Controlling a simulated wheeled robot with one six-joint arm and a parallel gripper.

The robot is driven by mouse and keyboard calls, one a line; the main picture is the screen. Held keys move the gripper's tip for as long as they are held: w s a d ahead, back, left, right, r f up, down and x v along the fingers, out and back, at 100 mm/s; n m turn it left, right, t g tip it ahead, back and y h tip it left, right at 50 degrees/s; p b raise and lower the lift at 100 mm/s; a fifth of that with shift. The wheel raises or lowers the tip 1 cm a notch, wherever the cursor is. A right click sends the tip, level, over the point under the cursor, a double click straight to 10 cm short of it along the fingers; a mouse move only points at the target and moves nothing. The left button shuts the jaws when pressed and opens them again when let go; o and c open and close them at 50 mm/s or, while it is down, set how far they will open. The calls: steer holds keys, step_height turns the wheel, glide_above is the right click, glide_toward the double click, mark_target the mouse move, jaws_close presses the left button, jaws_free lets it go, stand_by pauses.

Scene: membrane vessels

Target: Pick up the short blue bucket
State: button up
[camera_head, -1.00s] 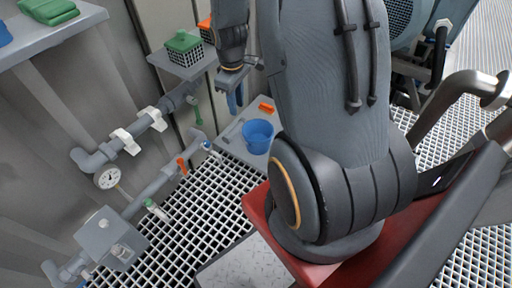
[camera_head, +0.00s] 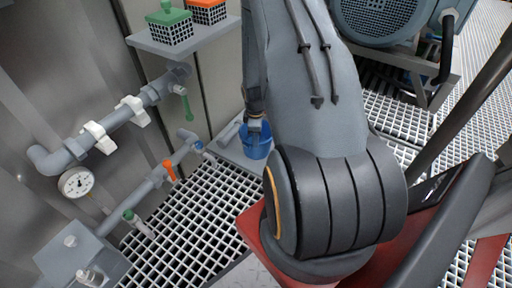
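The short blue bucket (camera_head: 257,149) stands upright on a low grey ledge (camera_head: 233,155) in the middle of the head view. My gripper (camera_head: 254,124) points down from above and its lower end overlaps the bucket's rim and opening. The fingertips are small and partly hidden, so I cannot tell whether they touch the bucket or how far apart they are. My arm hides the ledge to the right of the bucket.
A grey shelf (camera_head: 199,41) above left carries a green-lidded basket (camera_head: 169,27) and an orange-lidded basket (camera_head: 207,12). Grey pipes with valves and a gauge (camera_head: 76,182) run along the left wall. Grating floor (camera_head: 190,215) lies open in front of the ledge.

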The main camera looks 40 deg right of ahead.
mark_target(255, 155)
steer(key=shift+w+f+b, duration=0.15)
steer(key=shift+f+b, duration=1.65)
steer(key=shift+f, duration=1.65)
jaws_close()
